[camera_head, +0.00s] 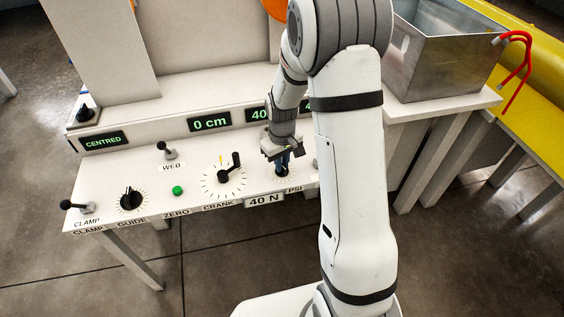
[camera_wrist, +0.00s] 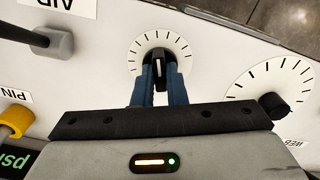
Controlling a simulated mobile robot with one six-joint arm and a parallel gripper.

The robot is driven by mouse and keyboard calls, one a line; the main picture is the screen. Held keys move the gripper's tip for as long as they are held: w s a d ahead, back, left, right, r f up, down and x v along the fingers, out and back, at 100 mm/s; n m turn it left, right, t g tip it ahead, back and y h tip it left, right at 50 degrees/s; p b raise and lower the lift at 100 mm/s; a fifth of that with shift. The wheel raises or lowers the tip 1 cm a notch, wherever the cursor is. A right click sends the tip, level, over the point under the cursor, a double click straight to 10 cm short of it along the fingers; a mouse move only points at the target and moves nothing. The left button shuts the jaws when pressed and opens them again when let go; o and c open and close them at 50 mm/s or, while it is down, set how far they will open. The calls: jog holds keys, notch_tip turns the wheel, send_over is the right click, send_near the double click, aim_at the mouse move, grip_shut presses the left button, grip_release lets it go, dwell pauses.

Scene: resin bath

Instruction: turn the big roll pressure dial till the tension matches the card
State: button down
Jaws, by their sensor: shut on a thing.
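My gripper (camera_head: 282,160) is at the dial above the PSI label, on the right part of the white panel. In the wrist view its two blue fingers (camera_wrist: 158,68) are shut on the black dial knob (camera_wrist: 158,60), one on each side. A ring of black tick marks surrounds the knob, and a white line marks its top. In the head view the gripper hides most of this dial. A card reading 40 N (camera_head: 265,200) is at the panel's front edge. A green display (camera_head: 257,115) shows 40, its right part hidden by my arm.
The crank dial (camera_head: 225,175) is left of the gripper, near the green zero button (camera_head: 178,190), web lever (camera_head: 168,150), guide knob (camera_head: 131,199) and clamp lever (camera_head: 80,206). Other displays read 0 cm (camera_head: 209,122) and CENTRED (camera_head: 103,141). A metal bath (camera_head: 440,60) stands right.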

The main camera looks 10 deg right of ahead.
jog(key=c, duration=1.5)
grip_release()
jog(key=shift+o, duration=0.2)
jog(key=shift+r+p, duration=0.6)
jog(key=shift+r, duration=3.35)
notch_tip(320, 180, up, 7)
jog(key=p, duration=0.3)
send_over(285, 180)
jog(key=s+r+m+t+p, duration=0.2)
jog(key=s+r+p, duration=0.6)
jog(key=s+r, duration=0.9)
jog(key=shift+s+m+t, duration=0.3)
jog(key=shift+s+m, duration=0.25)
jog(key=shift+m, duration=0.45)
